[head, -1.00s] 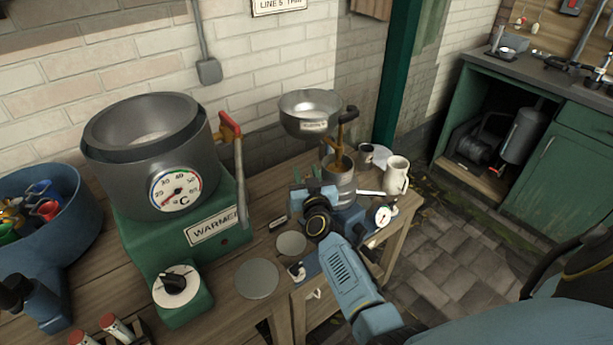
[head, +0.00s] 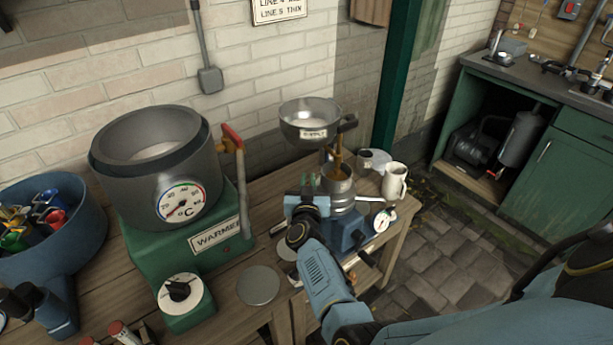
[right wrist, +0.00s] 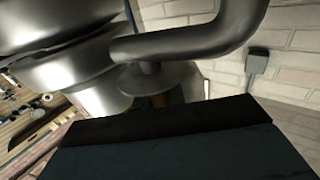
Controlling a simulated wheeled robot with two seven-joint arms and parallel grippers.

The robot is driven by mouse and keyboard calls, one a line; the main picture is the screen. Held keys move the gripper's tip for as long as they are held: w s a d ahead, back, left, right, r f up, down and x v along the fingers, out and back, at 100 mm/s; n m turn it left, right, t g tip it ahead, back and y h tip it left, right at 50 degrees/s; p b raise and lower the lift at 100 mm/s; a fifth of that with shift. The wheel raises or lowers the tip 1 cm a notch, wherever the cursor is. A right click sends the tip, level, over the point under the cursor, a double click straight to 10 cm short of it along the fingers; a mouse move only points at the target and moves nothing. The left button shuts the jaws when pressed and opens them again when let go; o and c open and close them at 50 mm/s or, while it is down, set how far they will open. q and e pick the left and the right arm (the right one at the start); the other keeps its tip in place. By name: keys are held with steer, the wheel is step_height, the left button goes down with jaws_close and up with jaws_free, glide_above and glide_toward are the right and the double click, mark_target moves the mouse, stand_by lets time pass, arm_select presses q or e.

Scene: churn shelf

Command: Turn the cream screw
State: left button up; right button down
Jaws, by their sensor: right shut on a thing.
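The separator stands on the wooden bench, with a metal supply bowl (head: 310,122) on top, a metal body (head: 340,190) and a blue base (head: 348,232). My right gripper (head: 309,184) is at the left side of the body, below the bowl. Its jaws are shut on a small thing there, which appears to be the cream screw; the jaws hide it. In the right wrist view, a curved metal spout (right wrist: 195,38) and a round disc on a stem (right wrist: 158,80) are close in front of the gripper.
A green warmer (head: 190,238) with a large grey pot (head: 150,180) and a lever (head: 237,160) stands to the left. A white jug (head: 395,182) and a small dial (head: 383,220) are right of the separator. A blue bowl (head: 85,225) of clips is far left.

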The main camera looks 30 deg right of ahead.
steer(key=shift+d+m+g+h, duration=0.1)
steer(key=shift+m+g+h, duration=0.8)
steer(key=shift+h, duration=0.2)
steer(key=shift+s+m+g+h, duration=0.1)
steer(key=shift+m+g+h, duration=0.2)
steer(key=shift+h, duration=0.1)
arm_select(q)
steer(key=shift+d, duration=0.1)
arm_select(e)
steer(key=c, duration=1.5)
jaws_free()
steer(key=shift+o, duration=0.2)
steer(key=shift+d, duration=0.15)
